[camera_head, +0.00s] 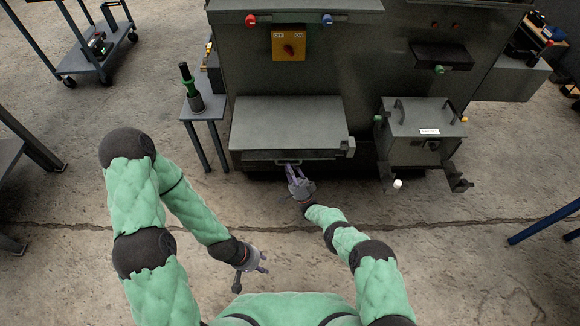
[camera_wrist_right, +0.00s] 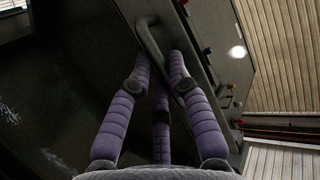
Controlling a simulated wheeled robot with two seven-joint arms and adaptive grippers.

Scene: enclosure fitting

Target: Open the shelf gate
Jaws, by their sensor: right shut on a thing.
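The shelf gate (camera_head: 268,157) is a dark grey front strip with a bar handle, below the flat grey shelf top (camera_head: 287,118) on the enclosure's front. My right gripper (camera_head: 291,167) is at the gate's handle, its purple fingers shut on it. In the right wrist view the handle (camera_wrist_right: 152,38) shows as a dark curved bar, with my right gripper's fingers (camera_wrist_right: 160,75) on either side of it. My left gripper (camera_head: 251,274) hangs low in front of my body, away from the shelf, with its fingers spread and nothing between them.
A small table (camera_head: 205,108) with a green-handled tool stands left of the shelf. A grey box (camera_head: 421,120) with protruding brackets is mounted to the right. A blue cart (camera_head: 95,55) stands at the back left. The concrete floor in front is clear.

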